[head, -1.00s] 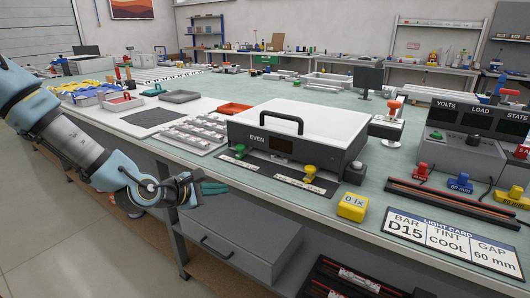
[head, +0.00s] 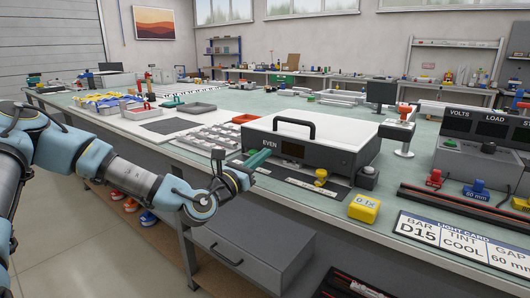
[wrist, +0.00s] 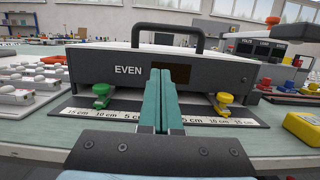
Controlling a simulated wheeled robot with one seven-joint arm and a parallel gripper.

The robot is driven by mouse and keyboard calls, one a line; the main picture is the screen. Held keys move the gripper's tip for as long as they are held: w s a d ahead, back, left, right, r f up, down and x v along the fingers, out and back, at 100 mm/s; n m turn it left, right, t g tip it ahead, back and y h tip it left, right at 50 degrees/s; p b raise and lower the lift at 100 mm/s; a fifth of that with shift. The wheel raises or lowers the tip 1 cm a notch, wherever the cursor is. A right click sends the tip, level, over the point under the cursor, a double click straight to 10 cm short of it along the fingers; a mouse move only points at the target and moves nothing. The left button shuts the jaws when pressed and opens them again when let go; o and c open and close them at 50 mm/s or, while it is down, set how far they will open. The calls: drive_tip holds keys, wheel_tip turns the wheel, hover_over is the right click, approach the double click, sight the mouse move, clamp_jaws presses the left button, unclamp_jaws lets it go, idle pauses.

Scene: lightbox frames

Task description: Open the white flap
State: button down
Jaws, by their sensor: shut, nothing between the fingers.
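The white flap (head: 340,128) is the pale top of a dark grey box (head: 345,160) marked EVEN. It lies flat and closed, with a black arched handle (head: 294,121) near its front edge. In the wrist view the handle (wrist: 168,26) stands above the box front (wrist: 215,73), and the flap shows nearly edge-on. My gripper (head: 262,156) has teal fingers, shut and empty. It is in front of the box's left part, below the handle and apart from it. In the wrist view the fingers (wrist: 160,78) point at the box front and cover part of the dark display.
A ruler strip (wrist: 80,113) runs before the box with a green knob (wrist: 102,95) and a yellow knob (wrist: 222,102). A yellow block (head: 364,208) sits right of it. A tray of pale pieces (head: 208,139) lies left. A grey drawer unit (head: 250,240) is under the table.

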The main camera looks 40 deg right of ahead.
sight(286, 136)
drive_tip(key=p+x, duration=0.1)
drive_tip(key=x, duration=0.6)
drive_tip(key=shift+d+r+p, duration=0.15)
drive_tip(key=shift+p, duration=0.15)
drive_tip(key=shift+w+d+r+p, duration=0.2)
drive_tip(key=shift+d+r+p, duration=0.2)
drive_tip(key=shift+d+r, duration=0.3)
drive_tip(key=shift+w+d+r+p, duration=0.2)
drive_tip(key=shift+d+r+p, duration=0.2)
drive_tip(key=shift+r, duration=0.45)
drive_tip(key=shift+r, duration=0.15)
